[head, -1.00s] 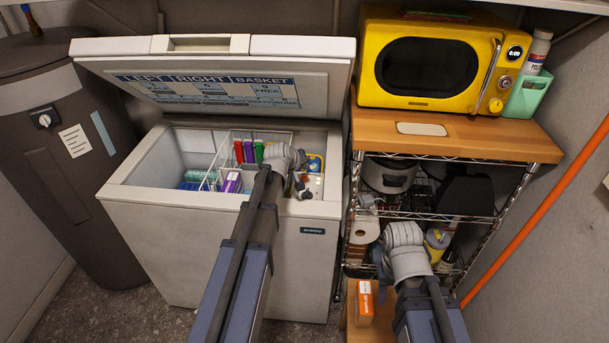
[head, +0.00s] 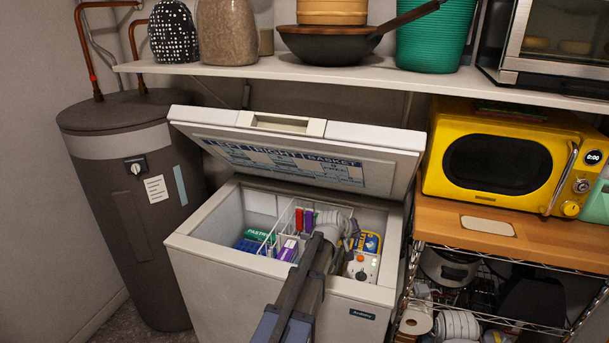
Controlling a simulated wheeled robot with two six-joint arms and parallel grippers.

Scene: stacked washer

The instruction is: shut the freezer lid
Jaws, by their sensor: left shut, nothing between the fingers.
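The white chest freezer (head: 262,292) stands in the middle of the head view. Its lid (head: 375,136) is raised and tilted back, with a blue-and-white label chart on its underside. My left gripper (head: 349,248) is over the right part of the open freezer, below the raised lid. It is shut and holds nothing. The fingers are small and partly hidden by my wrist.
Inside the freezer are a white wire basket (head: 284,222), coloured packs and a white box with a dial (head: 362,267). A shelf (head: 300,72) with a pan and pots runs above the lid. A yellow microwave (head: 500,165) stands right, a grey tank (head: 130,215) left.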

